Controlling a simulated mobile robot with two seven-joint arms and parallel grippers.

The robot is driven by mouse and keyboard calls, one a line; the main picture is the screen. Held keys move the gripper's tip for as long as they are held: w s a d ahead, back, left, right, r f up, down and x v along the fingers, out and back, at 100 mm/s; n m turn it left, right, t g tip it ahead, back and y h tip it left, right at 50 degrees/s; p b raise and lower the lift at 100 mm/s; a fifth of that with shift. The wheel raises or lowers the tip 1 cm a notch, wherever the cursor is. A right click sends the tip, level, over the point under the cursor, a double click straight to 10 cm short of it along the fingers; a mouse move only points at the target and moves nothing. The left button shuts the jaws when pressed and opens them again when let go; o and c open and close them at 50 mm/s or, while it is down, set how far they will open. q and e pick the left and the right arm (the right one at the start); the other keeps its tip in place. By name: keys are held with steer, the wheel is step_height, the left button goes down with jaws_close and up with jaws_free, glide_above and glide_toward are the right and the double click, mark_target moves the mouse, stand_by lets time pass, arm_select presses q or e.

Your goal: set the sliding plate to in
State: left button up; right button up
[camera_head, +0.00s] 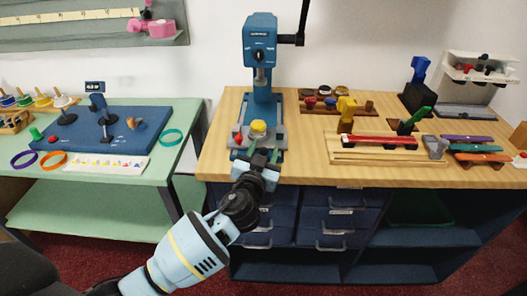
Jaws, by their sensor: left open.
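A blue press (261,60) with a black side handle stands on the wooden counter, left of the middle. At its foot is a grey plate (277,132) that looks like the sliding plate. A yellow round piece (258,126) sits on it, under the press head, and a red knob (239,138) shows at its left. My left gripper (264,156) is open at the front edge of the press base, its fingers pointing towards the plate. Whether they touch it I cannot tell. The gripper hides part of the base front. My right gripper is not in view.
The wooden counter (215,155) has bare wood left of the press. To the right are a wooden tray with a red bar (380,141), a yellow clamp (346,112) and coloured swatch bars (480,157). A green table (187,165) stands left, across a narrow gap.

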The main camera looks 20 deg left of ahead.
mark_target(264, 145)
arm_select(q)
jaws_close()
steer(key=shift+w+a+f+b, duration=0.1)
steer(key=shift+w+a+b, duration=0.15)
steer(key=shift+w, duration=0.35)
steer(key=shift+w+a+b, duration=0.1)
steer(key=shift+w+b, duration=0.2)
steer(key=shift+w, duration=0.3)
steer(key=shift+w+a+f+b, duration=0.1)
steer(key=shift+w+a+b, duration=0.15)
steer(key=shift+w, duration=0.35)
steer(key=shift+w+r, duration=0.1)
steer(key=shift+w, duration=0.1)
steer(key=shift+r, duration=0.1)
jaws_free()
steer(key=shift+s, duration=0.1)
